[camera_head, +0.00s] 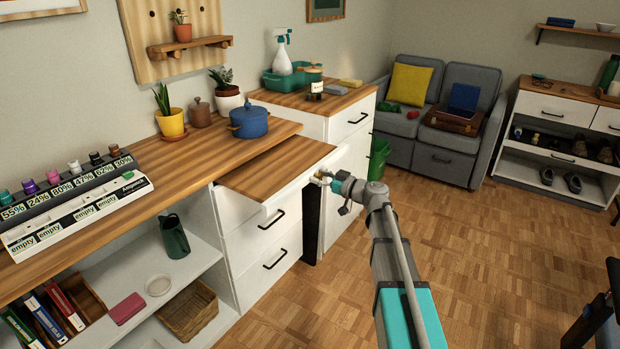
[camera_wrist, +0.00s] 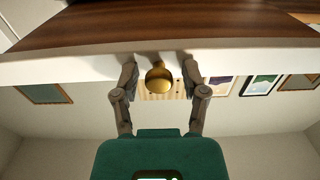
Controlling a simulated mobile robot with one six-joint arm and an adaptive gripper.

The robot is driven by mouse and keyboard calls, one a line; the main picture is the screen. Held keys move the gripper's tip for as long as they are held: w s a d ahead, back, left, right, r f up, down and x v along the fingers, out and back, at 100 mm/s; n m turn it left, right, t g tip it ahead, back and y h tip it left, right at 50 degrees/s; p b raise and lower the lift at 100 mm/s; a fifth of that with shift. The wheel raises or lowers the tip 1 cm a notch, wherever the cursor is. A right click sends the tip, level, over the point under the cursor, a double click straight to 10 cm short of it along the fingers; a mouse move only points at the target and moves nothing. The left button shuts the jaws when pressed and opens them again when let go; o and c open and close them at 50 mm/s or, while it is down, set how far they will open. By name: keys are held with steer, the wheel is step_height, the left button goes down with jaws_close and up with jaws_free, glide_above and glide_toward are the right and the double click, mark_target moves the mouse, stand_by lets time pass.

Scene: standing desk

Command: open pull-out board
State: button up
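The pull-out board (camera_head: 275,168) is a wooden slab with a white front edge. It sticks out from under the desk top above the drawers, so it stands at least partly open. In the wrist view its wooden surface (camera_wrist: 160,28) and white front edge (camera_wrist: 60,68) fill the top. A round brass knob (camera_wrist: 159,77) sits at the middle of that edge. My gripper (camera_wrist: 160,80) is open, with one finger on each side of the knob and visible gaps between. In the head view my gripper (camera_head: 322,179) is at the board's front edge, hiding most of the knob.
White drawers (camera_head: 272,240) with black handles are below the board. A blue pot (camera_head: 249,122) and a yellow plant pot (camera_head: 171,123) stand on the desk top (camera_head: 190,165). A white cabinet (camera_head: 345,125) stands just behind. The parquet floor (camera_head: 480,240) to the right is clear.

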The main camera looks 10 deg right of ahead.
stand_by(0.3)
steer(key=v, duration=1.2)
stand_by(0.5)
